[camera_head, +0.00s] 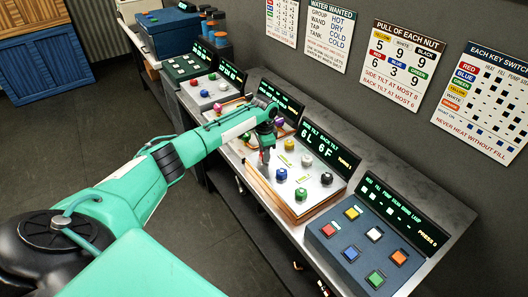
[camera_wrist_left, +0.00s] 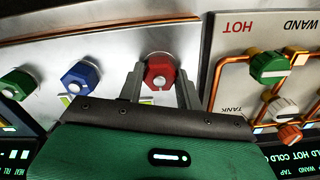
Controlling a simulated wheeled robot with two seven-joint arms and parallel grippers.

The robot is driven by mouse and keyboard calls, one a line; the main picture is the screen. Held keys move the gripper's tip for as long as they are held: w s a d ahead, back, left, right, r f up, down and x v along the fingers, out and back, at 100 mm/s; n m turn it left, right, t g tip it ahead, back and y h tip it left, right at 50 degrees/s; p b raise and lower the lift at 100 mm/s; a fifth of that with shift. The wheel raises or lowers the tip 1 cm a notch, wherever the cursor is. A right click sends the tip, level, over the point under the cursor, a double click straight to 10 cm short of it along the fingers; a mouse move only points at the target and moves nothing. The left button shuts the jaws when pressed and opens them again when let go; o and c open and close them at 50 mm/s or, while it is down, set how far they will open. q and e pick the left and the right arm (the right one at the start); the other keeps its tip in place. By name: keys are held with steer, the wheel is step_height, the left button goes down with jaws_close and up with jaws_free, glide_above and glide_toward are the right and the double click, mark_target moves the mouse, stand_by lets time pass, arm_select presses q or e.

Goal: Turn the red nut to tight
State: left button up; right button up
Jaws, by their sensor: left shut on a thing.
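The red nut (camera_wrist_left: 160,72) is a hexagonal knob with a pale centre on a silver panel, seen in the left wrist view. My left gripper (camera_wrist_left: 160,84) has one finger on each side of it and is shut on it. In the head view my left gripper (camera_head: 265,153) reaches down to the left edge of the nut panel (camera_head: 262,187) and mostly hides the red nut. In the wrist view a blue nut (camera_wrist_left: 80,77) and a green nut (camera_wrist_left: 16,84) stand beside it. The panel's display (camera_head: 321,144) reads 6L 6F and TURNS 1. My right gripper is not in view.
A valve panel with copper pipes and coloured knobs (camera_wrist_left: 268,67) adjoins the nut panel. A blue key-switch box (camera_head: 335,247) stands nearer on the bench. Wall charts include a nut-pull chart (camera_head: 402,65). Bare floor (camera_head: 90,130) lies left of the bench.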

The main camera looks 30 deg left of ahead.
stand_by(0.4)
arm_select(q)
steer(key=o, duration=1)
step_height(320, 180, up, 14)
steer(key=b, duration=0.4)
steer(key=shift+f, duration=0.1)
